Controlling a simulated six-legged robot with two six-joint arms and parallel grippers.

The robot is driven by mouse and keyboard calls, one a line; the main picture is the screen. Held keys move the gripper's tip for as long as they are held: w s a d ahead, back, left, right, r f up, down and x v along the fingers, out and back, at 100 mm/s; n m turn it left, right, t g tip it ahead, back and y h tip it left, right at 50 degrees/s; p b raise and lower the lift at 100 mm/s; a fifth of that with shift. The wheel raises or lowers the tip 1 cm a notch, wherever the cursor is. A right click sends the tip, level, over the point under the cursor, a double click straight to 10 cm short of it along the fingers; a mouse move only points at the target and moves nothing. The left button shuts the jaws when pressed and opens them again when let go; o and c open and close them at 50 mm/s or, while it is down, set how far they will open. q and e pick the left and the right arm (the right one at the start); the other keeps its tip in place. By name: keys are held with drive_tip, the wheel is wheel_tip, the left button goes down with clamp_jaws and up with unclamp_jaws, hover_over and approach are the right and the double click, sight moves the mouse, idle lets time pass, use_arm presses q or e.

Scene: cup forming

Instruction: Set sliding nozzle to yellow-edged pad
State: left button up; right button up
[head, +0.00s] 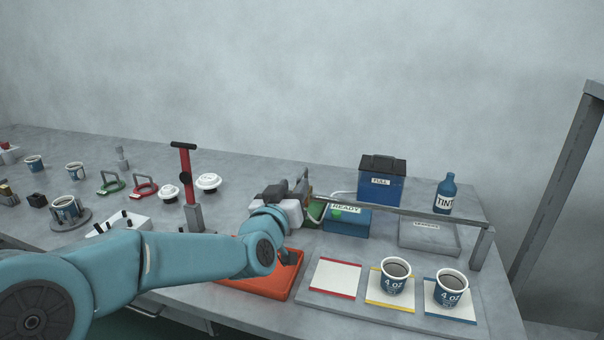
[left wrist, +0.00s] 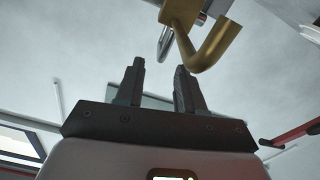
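The brass nozzle (left wrist: 212,45) has a bent spout and hangs from a metal fitting. It shows in the left wrist view, above and just beyond the fingers. In the head view it is largely hidden by my left gripper (head: 298,188), at the left end of the grey rail (head: 420,213). The left wrist view shows the left gripper (left wrist: 159,88) with its two fingers apart and nothing between them. The yellow-edged pad (head: 373,299) is the middle pad and bears a filled cup (head: 395,276). My right gripper is not in view.
A red-edged pad (head: 335,277) is bare, and a blue-edged pad (head: 462,315) bears another filled cup (head: 449,289). An orange tray (head: 262,287) lies under my arm. A blue READY box (head: 346,222) and a TINT bottle (head: 445,194) stand near the rail.

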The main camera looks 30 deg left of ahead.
sight(298, 180)
use_arm(q)
drive_tip(key=x, duration=0.7)
clamp_jaws()
